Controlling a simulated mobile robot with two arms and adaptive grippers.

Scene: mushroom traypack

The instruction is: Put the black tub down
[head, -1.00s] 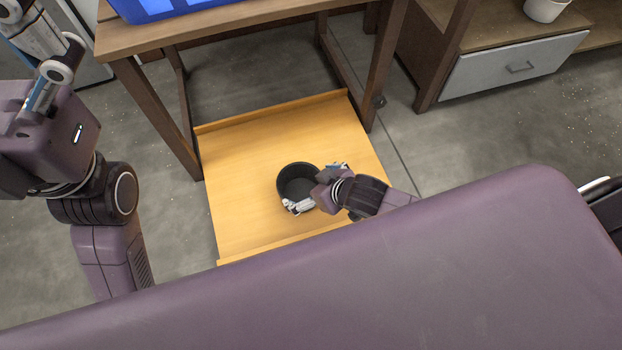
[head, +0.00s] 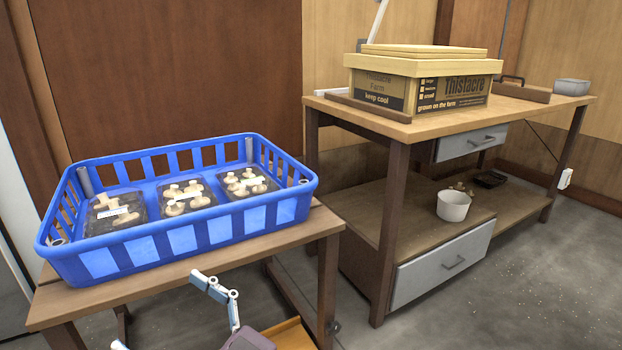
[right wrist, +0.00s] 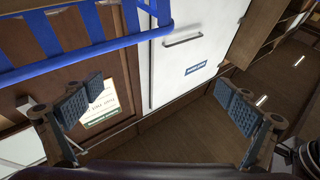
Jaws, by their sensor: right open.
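The black tub is in neither view now. In the earlier head frame it stood upright on the low wooden board under the table, with my right gripper at its rim. My right gripper (head: 168,316) is at the bottom edge of the head view, in front of the table with the blue crate. In the right wrist view its two padded fingers (right wrist: 163,102) are wide apart with nothing between them. My left gripper is out of view.
A blue crate (head: 160,240) with several mushroom packs stands on the near table (head: 300,232). At right a workbench (head: 420,128) carries a Thistacre carton (head: 425,85); its lower shelf holds a white pot (head: 453,206) and a dark tray (head: 490,179). The low board's edge (head: 288,334) shows below.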

